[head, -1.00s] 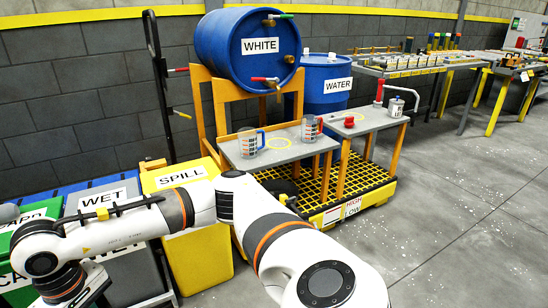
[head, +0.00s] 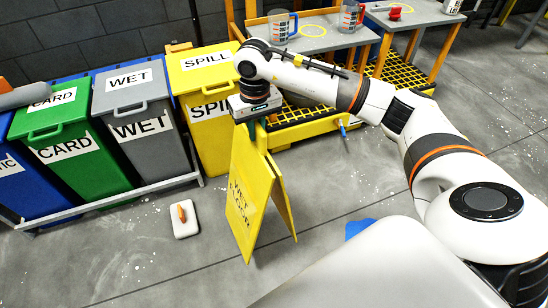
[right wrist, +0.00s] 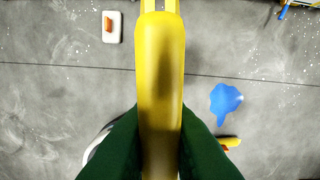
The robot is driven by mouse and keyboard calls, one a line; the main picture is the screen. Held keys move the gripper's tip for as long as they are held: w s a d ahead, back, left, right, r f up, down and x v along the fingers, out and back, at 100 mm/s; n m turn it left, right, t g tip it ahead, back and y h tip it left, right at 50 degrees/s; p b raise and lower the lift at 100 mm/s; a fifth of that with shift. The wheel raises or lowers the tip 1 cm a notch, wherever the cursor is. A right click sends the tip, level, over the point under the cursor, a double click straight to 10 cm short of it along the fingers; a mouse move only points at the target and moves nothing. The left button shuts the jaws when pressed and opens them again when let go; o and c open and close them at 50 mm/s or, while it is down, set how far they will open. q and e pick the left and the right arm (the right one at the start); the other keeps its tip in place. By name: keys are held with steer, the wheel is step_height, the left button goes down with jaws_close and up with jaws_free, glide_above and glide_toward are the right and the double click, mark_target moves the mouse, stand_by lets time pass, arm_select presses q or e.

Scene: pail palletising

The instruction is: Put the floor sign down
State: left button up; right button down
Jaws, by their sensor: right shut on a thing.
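The yellow floor sign (head: 248,195) with "WET FLOOR" lettering stands upright in the head view, its two panels spread apart at the bottom. My right gripper (head: 257,125) is above it, pointing down, and is shut on its top edge. In the right wrist view the green fingers (right wrist: 160,145) press on both sides of the sign's yellow top (right wrist: 160,75). I cannot tell whether the sign's feet touch the floor. A blue puddle (right wrist: 226,102) lies on the floor to the right of the sign; it is partly hidden in the head view (head: 358,228). My left gripper is not in view.
A yellow SPILL bin (head: 203,130), a grey WET bin (head: 135,125) and a green CARD bin (head: 70,150) stand behind the sign. A white pad with an orange item (head: 185,218) lies on the floor to its left. A yellow grated platform (head: 300,128) is behind.

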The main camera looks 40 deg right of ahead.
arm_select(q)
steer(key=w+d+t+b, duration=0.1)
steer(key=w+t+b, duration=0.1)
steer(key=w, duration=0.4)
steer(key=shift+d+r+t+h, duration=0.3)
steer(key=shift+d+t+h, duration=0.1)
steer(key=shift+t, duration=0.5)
arm_select(e)
steer(key=w+d+f, duration=0.1)
steer(key=d+f, duration=0.4)
steer(key=f, duration=0.7)
steer(key=shift+f+m, duration=0.25)
steer(key=shift+m, duration=0.15)
steer(key=shift+w, duration=0.1)
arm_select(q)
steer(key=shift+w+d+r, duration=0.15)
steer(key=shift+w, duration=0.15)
arm_select(e)
steer(key=shift+f, duration=0.15)
steer(key=c, duration=1.4)
jaws_free()
